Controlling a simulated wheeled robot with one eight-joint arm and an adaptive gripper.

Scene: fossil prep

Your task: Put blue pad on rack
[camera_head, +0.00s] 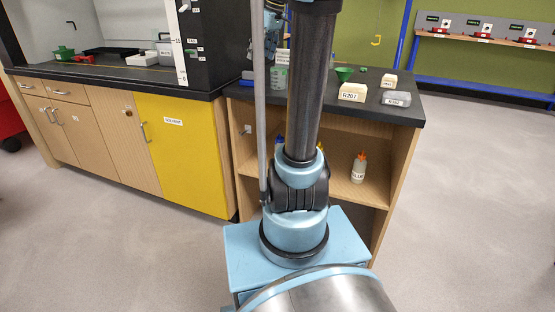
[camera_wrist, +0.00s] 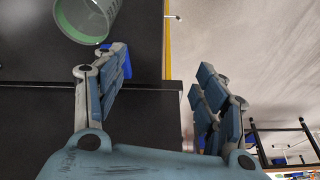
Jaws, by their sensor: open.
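A small blue piece, which looks like the blue pad (camera_wrist: 126,62), lies on the black worktop near its edge in the wrist view. My left finger covers part of it. A small blue patch (camera_head: 247,75) at the worktop's left end in the head view may be the same piece. My gripper (camera_wrist: 160,95) is open, with nothing between its fingers. Its left finger is over the worktop and its right finger appears over the floor side. I cannot tell whether the left finger touches the pad. No rack can be made out for certain.
A clear beaker (camera_wrist: 88,18) stands close to the pad. The black worktop (camera_head: 360,112) also carries a cream block labelled R207 (camera_head: 352,92) and a grey labelled block (camera_head: 396,98). A white bottle (camera_head: 359,167) stands on the shelf below. Open floor (camera_head: 480,200) lies to the right.

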